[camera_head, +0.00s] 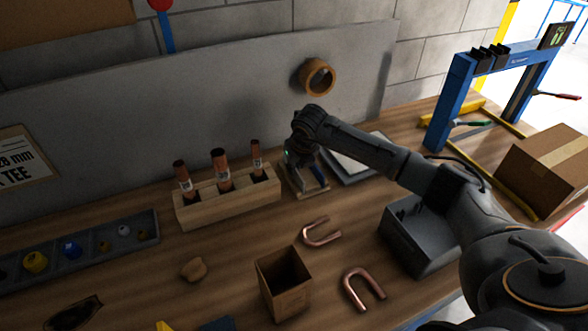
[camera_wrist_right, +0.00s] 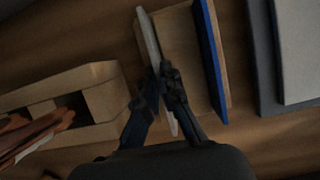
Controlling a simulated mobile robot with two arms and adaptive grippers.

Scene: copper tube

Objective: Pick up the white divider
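The white divider (camera_wrist_right: 149,40) is a thin pale panel standing on edge along one side of a small wooden base (camera_wrist_right: 180,45) in the right wrist view. A blue divider (camera_wrist_right: 209,62) stands along the other side. My right gripper (camera_wrist_right: 161,80) has its fingertips close together on either side of the white divider, which shows again between the fingers below. In the head view my right gripper (camera_head: 303,165) is low over the wooden base, and the arm hides much of it. The blue divider also shows there (camera_head: 318,174). My left gripper is out of view.
A wooden rack (camera_head: 228,201) with copper tubes stands just left of the gripper. A grey flat tray (camera_head: 372,168) lies to the right. Copper U-bends (camera_head: 362,290), an open cardboard box (camera_head: 285,286) and a grey bin (camera_head: 420,236) stand nearer the front.

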